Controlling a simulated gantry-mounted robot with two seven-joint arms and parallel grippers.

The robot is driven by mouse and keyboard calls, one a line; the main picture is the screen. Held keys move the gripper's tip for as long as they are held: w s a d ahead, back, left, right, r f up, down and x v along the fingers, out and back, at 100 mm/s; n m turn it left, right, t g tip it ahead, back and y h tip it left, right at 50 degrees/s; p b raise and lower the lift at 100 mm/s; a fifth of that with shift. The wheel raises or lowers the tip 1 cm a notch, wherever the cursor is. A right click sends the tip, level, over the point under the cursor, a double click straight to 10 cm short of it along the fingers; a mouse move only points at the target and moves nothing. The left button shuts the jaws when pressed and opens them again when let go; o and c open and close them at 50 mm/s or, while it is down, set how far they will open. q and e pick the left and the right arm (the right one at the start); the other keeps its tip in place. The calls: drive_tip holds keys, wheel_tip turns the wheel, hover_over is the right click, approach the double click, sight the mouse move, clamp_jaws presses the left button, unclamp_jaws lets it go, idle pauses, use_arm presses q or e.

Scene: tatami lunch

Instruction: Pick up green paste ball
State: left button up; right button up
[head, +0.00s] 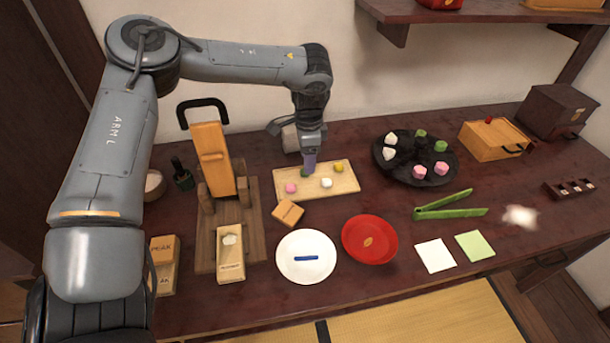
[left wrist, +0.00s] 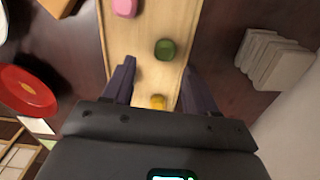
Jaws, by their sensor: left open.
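The green paste ball (head: 304,174) sits on a pale wooden board (head: 345,188), right below my left gripper (head: 309,163), which partly covers it. My left gripper points down at the board. In the left wrist view the green ball (left wrist: 165,50) lies just beyond the two dark, spread fingertips (left wrist: 159,66), within the width of the gap. The gripper is open and empty. A yellow ball (left wrist: 158,101) shows nearer the palm in that view, and a pink ball (left wrist: 124,8) at the top. My right gripper is in neither view.
The board also carries a white ball (head: 327,183). A dark round tray (head: 400,172) with several colored pieces stands to the right. A red dish (head: 369,240), a white plate (head: 306,257) and green tongs (head: 450,206) lie in front. A pale stack (left wrist: 278,60) is beside the board.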

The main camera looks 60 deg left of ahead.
use_arm(q)
drive_tip(key=f, duration=0.1)
drive_tip(key=f+b, duration=0.2)
drive_tip(key=f, duration=0.1)
drive_tip(key=shift+a, duration=0.3)
drive_tip(key=shift+c, duration=0.3)
clamp_jaws()
